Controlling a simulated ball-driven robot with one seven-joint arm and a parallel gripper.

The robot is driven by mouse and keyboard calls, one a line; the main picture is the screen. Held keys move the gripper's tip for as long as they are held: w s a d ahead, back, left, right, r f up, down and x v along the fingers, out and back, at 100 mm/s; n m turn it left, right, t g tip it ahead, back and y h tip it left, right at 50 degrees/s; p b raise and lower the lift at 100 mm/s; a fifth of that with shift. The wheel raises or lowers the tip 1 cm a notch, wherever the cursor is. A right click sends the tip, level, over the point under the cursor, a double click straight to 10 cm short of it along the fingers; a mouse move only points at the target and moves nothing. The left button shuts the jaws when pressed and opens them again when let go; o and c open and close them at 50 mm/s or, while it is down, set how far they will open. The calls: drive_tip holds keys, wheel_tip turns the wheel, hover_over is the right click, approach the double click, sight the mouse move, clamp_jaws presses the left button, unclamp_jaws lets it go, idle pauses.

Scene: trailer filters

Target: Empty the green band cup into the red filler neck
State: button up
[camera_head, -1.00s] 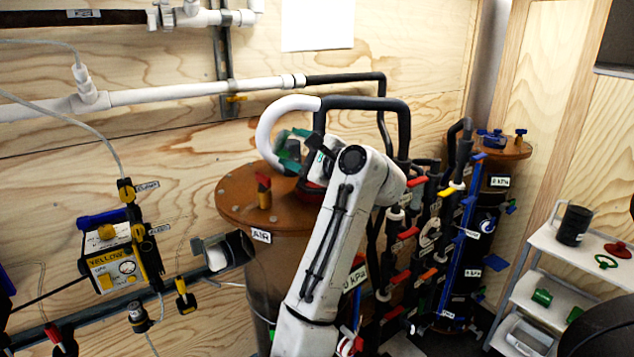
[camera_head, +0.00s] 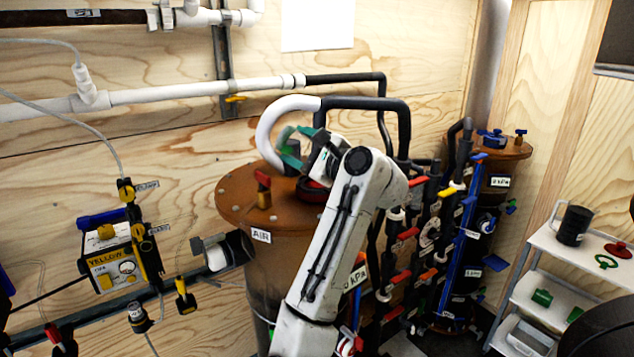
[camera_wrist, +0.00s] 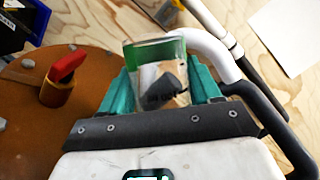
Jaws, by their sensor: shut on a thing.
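The green band cup (camera_wrist: 157,85) is clear, with a green band near its far rim, and sits between my gripper's teal fingers in the wrist view. My gripper (camera_wrist: 155,92) is shut on it. In the head view my gripper (camera_head: 291,146) is above the brown tank lid, and the clear cup is hard to make out there. A red part (camera_head: 310,189) on the lid, seemingly the red filler neck, shows just below my gripper, partly hidden by my arm. I cannot make out its opening or the cup's contents.
The brown tank lid (camera_head: 235,205) carries a red-handled valve (camera_head: 263,189) left of my gripper. A white-and-black pipe (camera_head: 268,125) arches close behind my gripper. Several red-handled valves stand right of my arm. A white shelf (camera_head: 545,240) is at the right.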

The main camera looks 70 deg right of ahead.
drive_tip(key=shift+s+d+r+m, duration=0.15)
drive_tip(key=shift+s+d+m, duration=0.05)
drive_tip(key=shift+m, duration=0.4)
idle(1.1)
